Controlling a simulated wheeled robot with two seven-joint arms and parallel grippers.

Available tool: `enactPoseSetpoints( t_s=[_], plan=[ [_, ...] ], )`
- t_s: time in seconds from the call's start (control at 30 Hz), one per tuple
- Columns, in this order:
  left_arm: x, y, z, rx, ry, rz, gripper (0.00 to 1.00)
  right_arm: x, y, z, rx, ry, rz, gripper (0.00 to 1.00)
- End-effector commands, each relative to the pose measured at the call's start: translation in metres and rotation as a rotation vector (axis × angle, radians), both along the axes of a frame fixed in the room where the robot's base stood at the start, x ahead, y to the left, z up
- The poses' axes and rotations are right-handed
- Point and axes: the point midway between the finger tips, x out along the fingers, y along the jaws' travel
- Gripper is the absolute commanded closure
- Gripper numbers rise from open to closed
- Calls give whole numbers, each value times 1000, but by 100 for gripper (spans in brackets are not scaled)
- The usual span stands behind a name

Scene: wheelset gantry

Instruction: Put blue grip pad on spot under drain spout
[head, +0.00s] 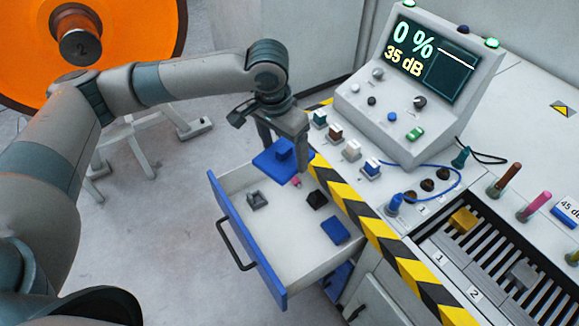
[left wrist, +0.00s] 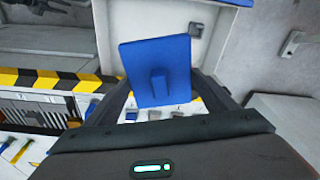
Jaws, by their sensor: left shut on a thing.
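The blue grip pad (head: 270,160), a flat square blue plate with a small raised block, is at the far end of the open drawer (head: 262,262). My left gripper (head: 284,146) points down and is shut on it. In the left wrist view the pad (left wrist: 160,88) sits tilted between the fingers (left wrist: 160,100). I cannot tell whether it is clear of the drawer. I cannot make out a drain spout or a spot under it in either view. My right gripper is not in view.
The drawer holds a grey block (head: 257,200), a pink piece (head: 296,181), a black piece (head: 316,199) and a blue block (head: 335,230). A striped bench edge (head: 365,215) borders it. A console (head: 420,85) stands behind. An orange wheel (head: 125,50) is at the left.

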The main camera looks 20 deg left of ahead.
Motion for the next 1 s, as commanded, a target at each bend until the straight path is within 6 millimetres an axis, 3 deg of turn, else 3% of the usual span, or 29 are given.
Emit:
enactPoseSetpoints(
  t_s=[0.1, 0.3, 1.0],
  plan=[
    [0, 6, 24, -2, -5, 164, 48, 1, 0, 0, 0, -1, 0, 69],
    [-3, 12, 45, 0, -1, 348, 48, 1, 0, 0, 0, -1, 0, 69],
    [-4, 14, 51, -1, 0, 396, 48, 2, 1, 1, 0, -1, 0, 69]
  ],
)
